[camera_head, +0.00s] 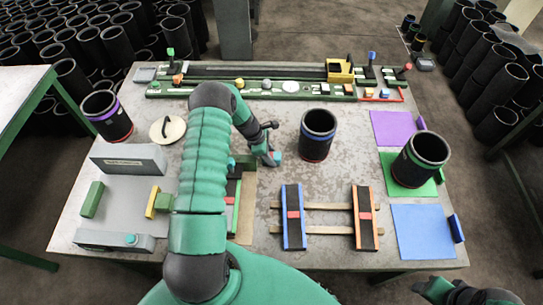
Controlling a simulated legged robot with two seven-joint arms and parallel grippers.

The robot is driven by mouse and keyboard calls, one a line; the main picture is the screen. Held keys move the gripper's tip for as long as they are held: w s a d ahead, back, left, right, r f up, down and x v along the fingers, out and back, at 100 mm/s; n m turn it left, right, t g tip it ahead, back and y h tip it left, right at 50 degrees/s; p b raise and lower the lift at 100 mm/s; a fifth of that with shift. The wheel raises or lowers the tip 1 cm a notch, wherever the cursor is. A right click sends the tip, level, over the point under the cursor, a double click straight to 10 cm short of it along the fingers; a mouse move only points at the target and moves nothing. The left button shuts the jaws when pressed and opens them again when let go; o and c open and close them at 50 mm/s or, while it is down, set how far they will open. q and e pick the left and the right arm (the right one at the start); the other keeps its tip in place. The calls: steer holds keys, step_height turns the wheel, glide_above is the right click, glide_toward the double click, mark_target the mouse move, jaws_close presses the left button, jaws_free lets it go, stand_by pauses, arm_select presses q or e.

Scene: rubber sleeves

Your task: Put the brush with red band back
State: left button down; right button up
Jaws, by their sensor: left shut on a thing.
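My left gripper (272,157) is low over the middle of the table, beside the far end of a black strip with green edges and a red band (233,195). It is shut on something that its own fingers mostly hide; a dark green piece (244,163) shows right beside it. My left arm covers part of the green-edged strip. A blue-edged strip with a red band (292,232) and an orange-edged one with a red band (364,234) lie across thin wooden slats (328,206). My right gripper (465,293) is at the bottom right edge, partly cut off.
Black sleeves stand on the table: purple-banded (106,115), blue-banded (318,136) and green-banded (420,160). Purple (392,127), green (393,180) and blue (420,232) mats lie at right. A grey fixture (128,160) is at left, a long green rack (215,91) at the back.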

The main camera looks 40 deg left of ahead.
arm_select(q)
steer(key=shift+f, duration=0.1)
steer(key=c, duration=1)
jaws_free()
steer(key=shift+o, duration=0.4)
